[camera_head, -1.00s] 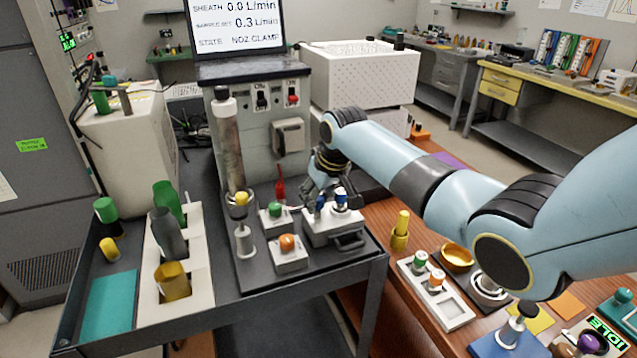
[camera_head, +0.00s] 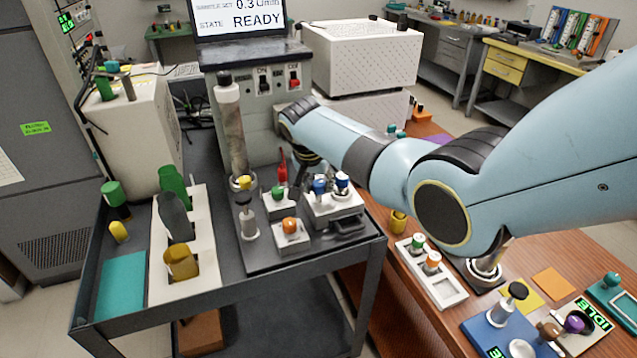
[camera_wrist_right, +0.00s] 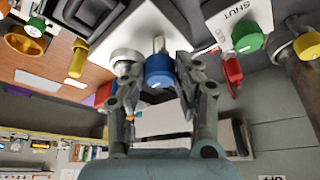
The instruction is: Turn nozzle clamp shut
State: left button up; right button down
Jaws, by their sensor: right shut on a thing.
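My right gripper (camera_head: 307,178) reaches down behind the white block (camera_head: 335,211) on the grey cart. In the right wrist view the fingers of my right gripper (camera_wrist_right: 159,76) are closed around a blue knob (camera_wrist_right: 159,63), with one finger on each side. The blue knob (camera_head: 320,186) stands upright on the left of that block in the head view. No label on the block names the clamp legibly. The screen (camera_head: 240,20) reads READY. My left gripper is not in view.
A green knob (camera_head: 278,193), an orange knob (camera_head: 290,225) and a red handle (camera_head: 282,168) stand close by. A tall cylinder (camera_head: 231,130) rises to the left. The wooden bench (camera_head: 530,255) is on the right.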

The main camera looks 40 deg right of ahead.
jog(key=shift+m, duration=0.6)
jog(key=c, duration=1)
grip_release()
jog(key=shift+g, duration=0.3)
jog(key=shift+a+r, duration=0.1)
jog(key=shift+r, duration=0.05)
jog(key=v, duration=1.1)
jog(key=shift+s+a+r, duration=0.1)
jog(key=shift+a+r, duration=0.15)
jog(key=shift+r, duration=0.05)
